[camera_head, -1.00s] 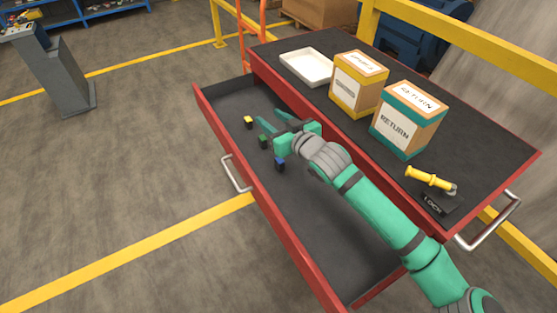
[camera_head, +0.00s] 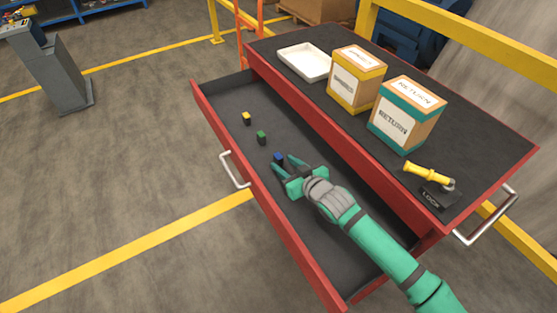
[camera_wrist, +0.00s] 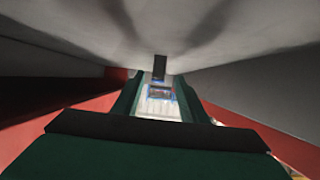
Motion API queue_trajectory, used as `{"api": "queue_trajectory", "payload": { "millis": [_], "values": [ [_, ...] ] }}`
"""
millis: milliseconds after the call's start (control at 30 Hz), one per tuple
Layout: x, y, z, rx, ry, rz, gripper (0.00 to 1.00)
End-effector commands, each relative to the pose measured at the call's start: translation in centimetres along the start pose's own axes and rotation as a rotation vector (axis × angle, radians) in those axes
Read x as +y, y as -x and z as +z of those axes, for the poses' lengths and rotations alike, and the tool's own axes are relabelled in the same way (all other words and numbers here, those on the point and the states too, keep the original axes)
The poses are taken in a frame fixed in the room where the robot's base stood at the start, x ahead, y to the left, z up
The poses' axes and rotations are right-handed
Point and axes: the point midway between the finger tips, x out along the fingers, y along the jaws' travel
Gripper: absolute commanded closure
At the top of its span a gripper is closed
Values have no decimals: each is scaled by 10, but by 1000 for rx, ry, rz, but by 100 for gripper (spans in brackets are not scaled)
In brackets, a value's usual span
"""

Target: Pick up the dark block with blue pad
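The dark block with the blue pad (camera_head: 279,157) stands in the open drawer. It is the nearest of a row of small dark blocks. My gripper (camera_head: 284,165) is low over the drawer, its two fingers apart and pointing at this block. The block is at the fingertips; I cannot tell whether they touch it. In the wrist view a dark block (camera_wrist: 160,67) shows ahead, centred between the open fingers (camera_wrist: 158,92). Nothing is seen held.
Farther in the drawer (camera_head: 232,90) stand a green-padded block (camera_head: 262,138) and a yellow-padded block (camera_head: 246,118). The red cabinet top beside it carries a white tray (camera_head: 304,63), a yellow-trimmed box (camera_head: 356,79), a teal RETURN box (camera_head: 406,114) and a yellow-handled lock (camera_head: 428,175).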

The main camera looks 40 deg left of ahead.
Motion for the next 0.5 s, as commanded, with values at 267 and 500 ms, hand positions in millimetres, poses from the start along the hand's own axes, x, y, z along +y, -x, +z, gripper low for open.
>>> {"api": "queue_trajectory", "payload": {
  "millis": [267,500],
  "values": [
    [3,-34,-3,-1,1,-1,61],
    [4,-51,-3,0,0,0,61]
  ]
}}
